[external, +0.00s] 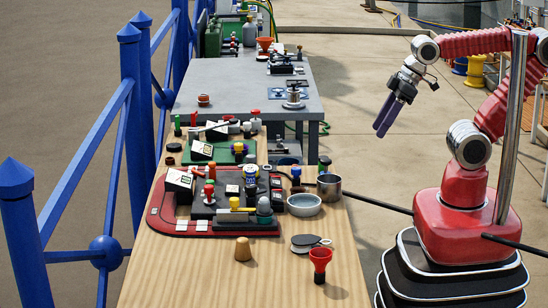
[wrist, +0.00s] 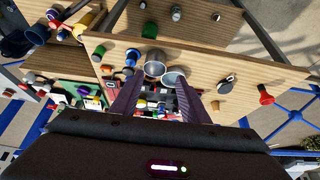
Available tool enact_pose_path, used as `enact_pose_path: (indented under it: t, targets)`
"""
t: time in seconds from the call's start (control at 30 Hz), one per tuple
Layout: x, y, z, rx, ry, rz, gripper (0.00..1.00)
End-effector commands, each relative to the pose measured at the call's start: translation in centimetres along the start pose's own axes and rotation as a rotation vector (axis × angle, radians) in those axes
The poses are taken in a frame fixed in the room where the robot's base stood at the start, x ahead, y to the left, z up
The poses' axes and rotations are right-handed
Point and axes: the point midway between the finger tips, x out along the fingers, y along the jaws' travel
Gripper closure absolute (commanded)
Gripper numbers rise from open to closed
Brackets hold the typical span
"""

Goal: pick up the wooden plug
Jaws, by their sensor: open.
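The wooden plug (external: 243,249) is a small tan tapered piece standing on the near part of the wooden table, left of the black disc and the red funnel. In the wrist view a small tan shape just right of the right finger looks like the plug (wrist: 215,105). My gripper (external: 383,128) hangs in the air right of the tables, well above and away from the plug, with its purple fingers pointing down and left. In the wrist view my gripper (wrist: 160,97) is open, with nothing held between the fingers.
A blue railing (external: 132,120) runs along the left. Bare wood surrounds the plug.

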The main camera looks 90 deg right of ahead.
Motion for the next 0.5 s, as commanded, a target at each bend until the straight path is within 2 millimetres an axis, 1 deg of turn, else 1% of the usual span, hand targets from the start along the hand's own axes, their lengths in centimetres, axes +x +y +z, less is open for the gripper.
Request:
enact_pose_path:
  t: [0.07,0.2,0.4,0.5]
  targets:
    - [0.00,0.00,0.00,0.000,0.000,0.000,0.59]
    - [0.00,0.00,0.00,0.000,0.000,0.000,0.52]
    - [0.01,-0.01,-0.02,0.000,0.000,0.000,0.52]
    - [0.19,-0.16,-0.37,-0.004,0.005,-0.003,0.52]
